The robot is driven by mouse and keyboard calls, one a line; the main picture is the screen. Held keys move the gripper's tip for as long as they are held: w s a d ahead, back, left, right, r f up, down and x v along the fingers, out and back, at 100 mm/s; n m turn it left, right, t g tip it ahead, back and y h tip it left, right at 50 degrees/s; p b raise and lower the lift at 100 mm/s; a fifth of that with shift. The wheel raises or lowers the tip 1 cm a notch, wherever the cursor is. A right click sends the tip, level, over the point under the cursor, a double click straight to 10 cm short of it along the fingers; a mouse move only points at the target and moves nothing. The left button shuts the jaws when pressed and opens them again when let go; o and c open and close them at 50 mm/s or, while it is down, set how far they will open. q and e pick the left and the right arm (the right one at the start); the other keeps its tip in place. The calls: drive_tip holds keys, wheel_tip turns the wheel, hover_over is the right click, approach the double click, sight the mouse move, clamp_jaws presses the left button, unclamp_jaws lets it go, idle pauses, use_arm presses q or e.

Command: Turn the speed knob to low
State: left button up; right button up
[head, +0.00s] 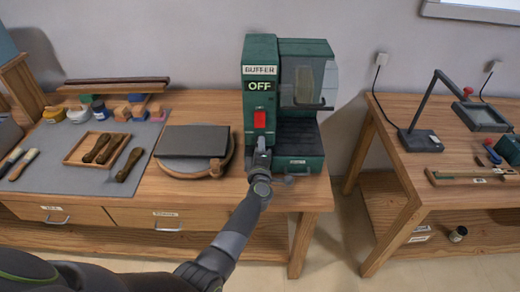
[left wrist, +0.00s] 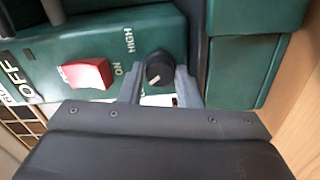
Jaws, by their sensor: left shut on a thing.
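The green buffer machine (head: 262,85) stands on the wooden bench, with an "OFF" sign and a red switch (head: 260,119) on its front. My left gripper (head: 262,148) reaches up to the front below the switch and hides the knob in the head view. In the left wrist view, the black round speed knob (left wrist: 159,66) sits between the two grey fingers of my left gripper (left wrist: 160,74), which are shut on it. A white pointer mark shows on the knob. "HIGH" is printed beside it; another label is mostly hidden by the gripper. My right gripper is not in view.
A round board with a dark slab (head: 192,141) lies left of the machine. A second table (head: 395,150) with a lamp stands at right, across a gap.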

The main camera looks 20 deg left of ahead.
use_arm(q)
drive_tip(key=shift+n, duration=1.1)
drive_tip(key=o, duration=1)
drive_tip(key=shift+c, duration=0.2)
